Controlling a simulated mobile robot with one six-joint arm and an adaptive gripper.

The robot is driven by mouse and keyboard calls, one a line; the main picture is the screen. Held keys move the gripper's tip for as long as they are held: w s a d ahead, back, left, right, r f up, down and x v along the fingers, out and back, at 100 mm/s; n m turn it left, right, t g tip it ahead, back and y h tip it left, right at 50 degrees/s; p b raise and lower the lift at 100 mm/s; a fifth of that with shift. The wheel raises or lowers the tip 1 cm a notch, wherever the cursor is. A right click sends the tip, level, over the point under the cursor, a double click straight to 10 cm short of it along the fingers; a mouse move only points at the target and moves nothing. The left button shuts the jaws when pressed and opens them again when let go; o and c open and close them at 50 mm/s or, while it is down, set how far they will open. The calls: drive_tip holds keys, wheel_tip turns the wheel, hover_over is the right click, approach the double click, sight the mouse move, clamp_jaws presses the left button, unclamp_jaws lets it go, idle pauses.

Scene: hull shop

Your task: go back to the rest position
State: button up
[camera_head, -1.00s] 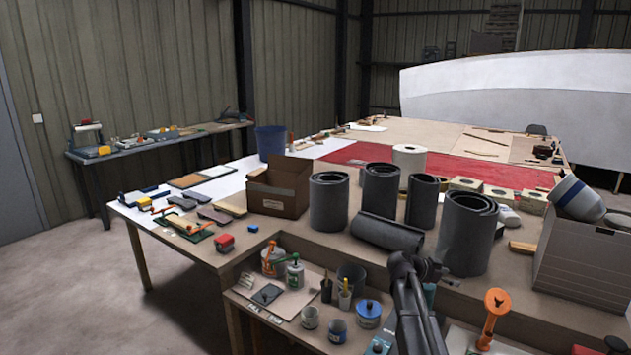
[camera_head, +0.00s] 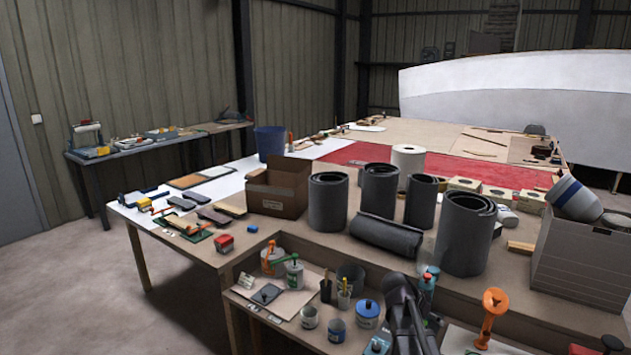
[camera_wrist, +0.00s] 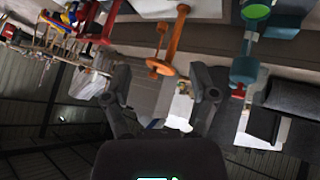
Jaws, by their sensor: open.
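My gripper (camera_wrist: 161,82) shows in the wrist view with its two dark fingers spread apart and nothing held between them. An orange-handled tool (camera_wrist: 166,52) appears beyond the fingers, apart from them. In the head view my dark arm rises from the bottom edge, over the lower bench shelf and right of the blue-lidded tin (camera_head: 367,311). The fingers cannot be made out in that view. The wrist view is tilted, with roof and wall filling its lower part.
Grey rolls (camera_head: 465,233) stand on the workbench behind my arm. An orange clamp-like tool (camera_head: 492,315) stands right of it. A grey box (camera_head: 580,262) is at the right, an open cardboard box (camera_head: 279,190) farther left. Floor (camera_head: 90,290) at the left is clear.

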drive_tip(key=s+a+f+n+y, duration=0.2)
drive_tip(key=s+a+n+y, duration=0.2)
drive_tip(key=s+a, duration=0.3)
drive_tip(key=s+a+f+n+g+y, duration=0.1)
drive_tip(key=s+a+f+n+y, duration=0.1)
drive_tip(key=s+a+n+y, duration=0.2)
drive_tip(key=s+a+n, duration=0.2)
drive_tip(key=s+a, duration=0.2)
drive_tip(key=s, duration=0.1)
drive_tip(key=shift+a+p, duration=0.2)
drive_tip(key=shift+p, duration=0.1)
idle(1.4)
